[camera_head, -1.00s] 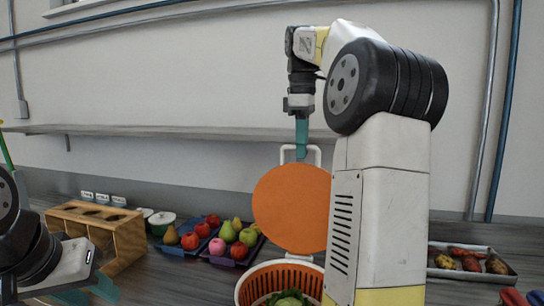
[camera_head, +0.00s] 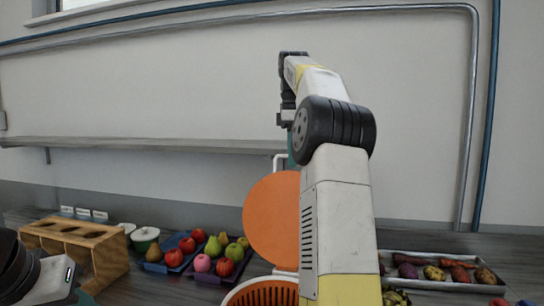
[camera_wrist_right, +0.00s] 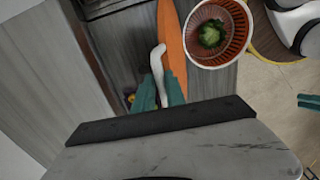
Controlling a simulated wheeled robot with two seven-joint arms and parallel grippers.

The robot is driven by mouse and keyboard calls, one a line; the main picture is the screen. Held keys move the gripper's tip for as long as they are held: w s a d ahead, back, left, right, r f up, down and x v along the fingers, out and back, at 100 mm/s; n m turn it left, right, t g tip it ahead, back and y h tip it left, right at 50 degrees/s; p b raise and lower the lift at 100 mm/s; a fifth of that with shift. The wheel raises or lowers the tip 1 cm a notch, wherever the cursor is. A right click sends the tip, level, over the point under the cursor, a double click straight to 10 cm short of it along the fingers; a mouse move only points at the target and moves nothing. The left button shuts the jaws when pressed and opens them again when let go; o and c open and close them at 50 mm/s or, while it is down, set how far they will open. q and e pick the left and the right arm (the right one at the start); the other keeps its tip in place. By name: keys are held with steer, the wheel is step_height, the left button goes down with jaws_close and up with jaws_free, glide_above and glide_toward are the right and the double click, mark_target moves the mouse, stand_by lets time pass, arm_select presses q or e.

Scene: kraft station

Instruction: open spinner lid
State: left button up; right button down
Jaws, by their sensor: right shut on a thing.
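The spinner's round orange lid (camera_head: 268,220) stands upright at the far rim of the spinner basket (camera_head: 260,293), and the basket's mouth is open. In the right wrist view the lid (camera_wrist_right: 171,45) is nearly edge-on beside the orange basket (camera_wrist_right: 190,40), which has a white rim and greens (camera_wrist_right: 211,34) inside. My right gripper (camera_wrist_right: 155,97) is shut on the lid's white handle (camera_wrist_right: 157,60). In the head view my right arm hides most of that gripper and part of the lid. My left gripper (camera_head: 80,298) is partly cut off at the lower left; its jaw opening is unclear.
A wooden holder (camera_head: 105,255) stands at the left, with a lidded pot (camera_head: 145,238) beside it. Fruit trays (camera_head: 207,276) lie left of the spinner. A vegetable tray (camera_head: 400,261) lies at the right. A wall shelf (camera_head: 150,145) runs behind.

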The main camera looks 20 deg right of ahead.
steer(key=shift+w+d+r, duration=0.1)
steer(key=shift+w+d, duration=0.1)
steer(key=shift+d, duration=0.15)
steer(key=c, duration=1.5)
jaws_free()
steer(key=shift+w, duration=0.2)
steer(key=shift+s+a, duration=0.15)
